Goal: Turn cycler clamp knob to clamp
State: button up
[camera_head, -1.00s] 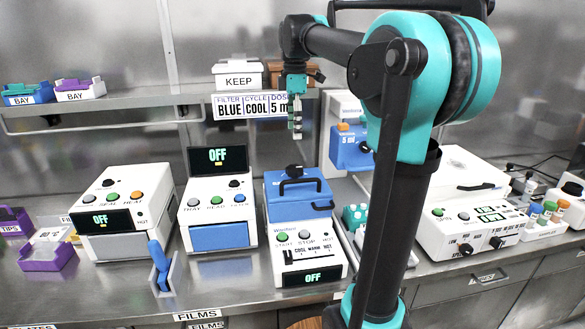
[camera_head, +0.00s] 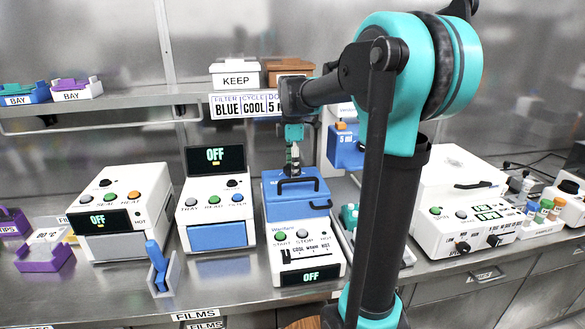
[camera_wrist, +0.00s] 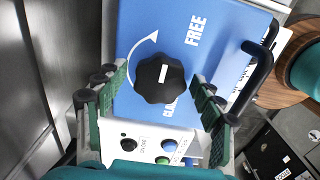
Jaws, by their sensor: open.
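The cycler (camera_head: 305,238) is a white unit with a blue lid (camera_head: 318,195) and a black handle on it. Its display reads OFF. The clamp knob (camera_wrist: 160,79) is black and lobed with a white mark, on the blue lid in the wrist view. FREE is printed to its upper right; a second word, partly hidden by the knob, starts with CL. A white curved arrow runs beside it. My gripper (camera_wrist: 160,95) is open, its green-padded fingers on either side of the knob, with gaps showing. In the head view my gripper (camera_head: 292,158) is just above the lid's rear, largely hiding the knob.
The lid's black handle (camera_wrist: 262,62) is close to the right finger. Behind stands a shelf with a KEEP box (camera_head: 236,75). A white device with a blue front (camera_head: 218,237) stands left of the cycler, and a blue box (camera_head: 345,150) is at back right.

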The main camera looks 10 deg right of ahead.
jog(key=c, duration=1.2)
jog(key=shift+o, duration=0.2)
